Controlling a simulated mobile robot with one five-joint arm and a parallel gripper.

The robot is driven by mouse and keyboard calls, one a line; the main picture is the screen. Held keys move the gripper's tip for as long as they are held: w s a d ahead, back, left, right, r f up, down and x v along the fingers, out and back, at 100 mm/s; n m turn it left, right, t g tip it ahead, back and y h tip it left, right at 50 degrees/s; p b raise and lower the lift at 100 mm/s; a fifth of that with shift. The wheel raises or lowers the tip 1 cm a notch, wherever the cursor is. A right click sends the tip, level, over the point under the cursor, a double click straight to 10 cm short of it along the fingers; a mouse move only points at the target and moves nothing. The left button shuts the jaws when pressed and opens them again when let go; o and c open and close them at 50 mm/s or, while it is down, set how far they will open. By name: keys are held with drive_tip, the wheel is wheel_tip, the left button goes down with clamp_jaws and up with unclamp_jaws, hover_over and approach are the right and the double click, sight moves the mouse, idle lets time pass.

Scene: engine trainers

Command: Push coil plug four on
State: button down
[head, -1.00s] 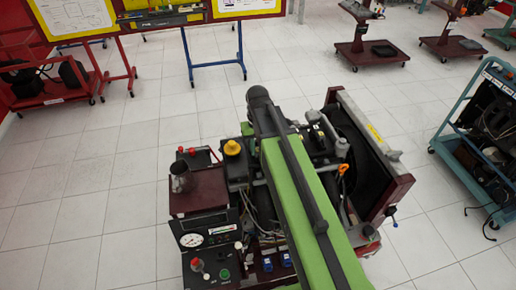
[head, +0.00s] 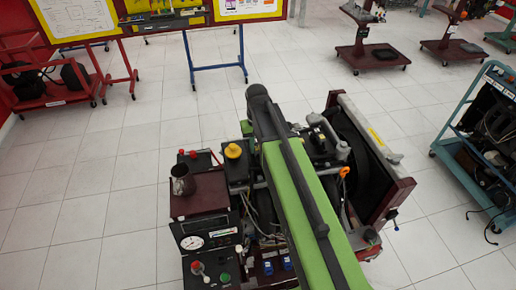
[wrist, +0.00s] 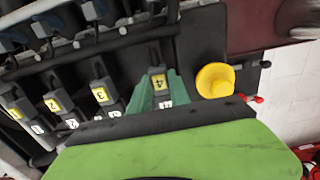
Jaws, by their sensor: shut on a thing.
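Coil plug four (wrist: 158,82), dark with a yellow label 4, stands at the end of a row in the wrist view. My gripper (wrist: 160,94) has its green fingers on either side of this plug, shut on it. A white label shows below the yellow one, between the fingers. Whether the plug is fully seated on its coil I cannot tell. In the head view my green arm reaches over the engine trainer (head: 205,197) and hides the gripper and the plugs.
Plugs three (wrist: 101,94), two (wrist: 53,104) and one (wrist: 14,113) stand to the left. A yellow cap (wrist: 215,80) is close right of my gripper. A black hose or rail (wrist: 90,46) runs behind the row. A radiator (head: 372,150) stands at the trainer's right; tiled floor is open at left.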

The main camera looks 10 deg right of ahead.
sight(257, 147)
drive_tip(key=c, duration=1.2)
unclamp_jaws()
drive_tip(key=shift+w, duration=0.2)
wheel_tip(257, 147, up, 17)
drive_tip(key=p, duration=1.7)
drive_tip(key=shift+r, duration=0.2)
drive_tip(key=shift+s, duration=0.1)
